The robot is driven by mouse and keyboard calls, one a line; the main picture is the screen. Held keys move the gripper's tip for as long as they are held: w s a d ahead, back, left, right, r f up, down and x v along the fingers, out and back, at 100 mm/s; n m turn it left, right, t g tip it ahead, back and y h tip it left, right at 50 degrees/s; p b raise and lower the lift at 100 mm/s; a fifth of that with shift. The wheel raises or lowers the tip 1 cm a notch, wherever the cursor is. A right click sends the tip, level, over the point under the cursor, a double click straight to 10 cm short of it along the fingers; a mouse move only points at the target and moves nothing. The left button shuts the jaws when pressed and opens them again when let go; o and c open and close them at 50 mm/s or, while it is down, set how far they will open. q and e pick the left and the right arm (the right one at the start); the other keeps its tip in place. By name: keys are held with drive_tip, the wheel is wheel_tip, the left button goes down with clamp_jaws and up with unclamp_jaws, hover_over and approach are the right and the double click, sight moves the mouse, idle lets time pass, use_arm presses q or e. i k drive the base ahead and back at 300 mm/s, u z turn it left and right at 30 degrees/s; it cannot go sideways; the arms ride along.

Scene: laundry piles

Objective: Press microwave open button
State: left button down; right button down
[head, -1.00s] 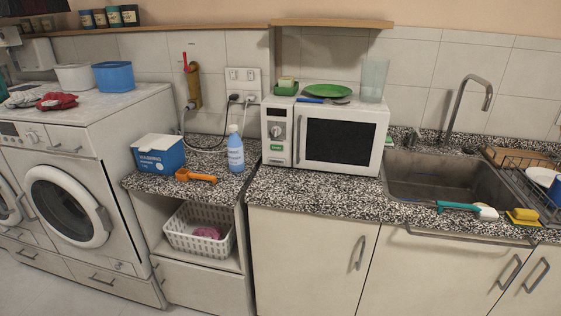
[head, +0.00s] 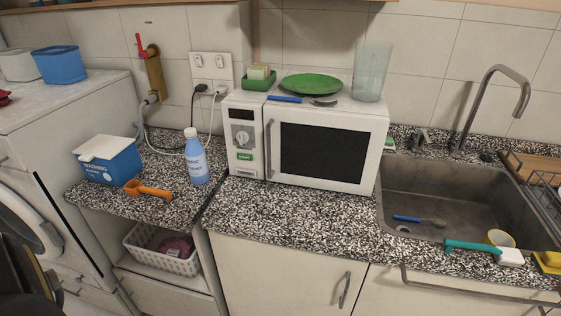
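The white microwave (head: 330,112) stands on the speckled counter with its dark-windowed door shut. Its control panel is on the left of the front, with a small dark display (head: 242,115), a round knob (head: 243,137) and a green button (head: 245,156) below it. The panel below the green button is too small to read, so I cannot tell an open button there. A vertical grey handle (head: 269,149) runs beside the panel. Neither gripper can be made out. A dark shape with a yellowish edge, possibly part of my arm, shows at the lower left corner.
A green plate (head: 317,84), a sponge in a green holder (head: 258,78) and a clear glass (head: 372,72) stand on the microwave. A blue bottle (head: 196,160), an orange tool (head: 148,189) and a blue box (head: 108,160) are left of it. The sink (head: 455,197) is right. Counter in front is clear.

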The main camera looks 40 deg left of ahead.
sight(238, 171)
drive_tip(key=u, duration=0.35)
drive_tip(key=i, duration=0.85)
drive_tip(key=u, duration=0.5)
